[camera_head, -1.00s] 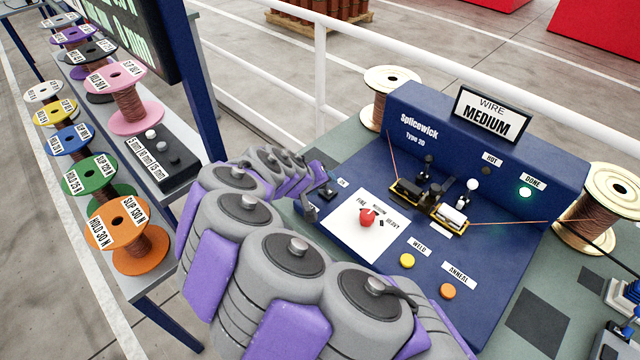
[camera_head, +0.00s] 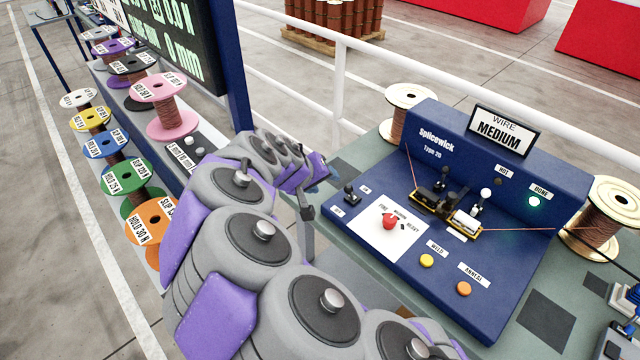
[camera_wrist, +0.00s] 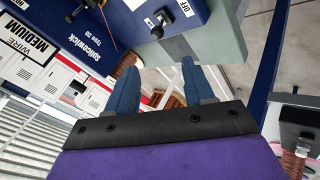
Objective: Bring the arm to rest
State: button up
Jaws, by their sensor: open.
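My arm, grey with purple pads, curves across the lower middle of the head view and bends back toward the bench. My gripper (camera_wrist: 160,72) shows in the wrist view as two blue fingers spread apart with nothing between them. In the head view its purple wrist part is beside the left edge of the blue Splicewick machine (camera_head: 520,165), and its fingers are hard to make out. It appears apart from the machine.
A rack of coloured spools, with a pink one (camera_head: 165,108) and an orange one (camera_head: 152,225), stands left of my arm. A display (camera_head: 165,45) rises behind it. Wire spools flank the machine. A white railing (camera_head: 340,75) runs behind. Open floor (camera_head: 40,250) lies at far left.

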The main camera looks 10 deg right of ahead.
dwell(0.4)
jog(key=s+d+r+m+g+y+p, duration=0.1)
jog(key=s+d+r+m+g+p, duration=0.2)
jog(key=s, duration=0.5)
jog(key=s+d+r+g+y, duration=0.1)
jog(key=s+d+r+y, duration=0.1)
jog(key=s+d+r, duration=0.45)
jog(key=s+a+f+g+y+b, duration=0.1)
jog(key=s+f, duration=0.1)
jog(key=s, duration=0.5)
jog(key=s+a+f+g+y+b, duration=0.1)
jog(key=s+f, duration=0.2)
jog(key=s, duration=0.5)
jog(key=s+a+f+n+g+y+b, duration=0.1)
jog(key=s+a+f, duration=0.1)
jog(key=s, duration=0.6)
jog(key=shift+f+g, duration=0.3)
jog(key=shift+f, duration=0.1)
jog(key=shift+w, duration=0.1)
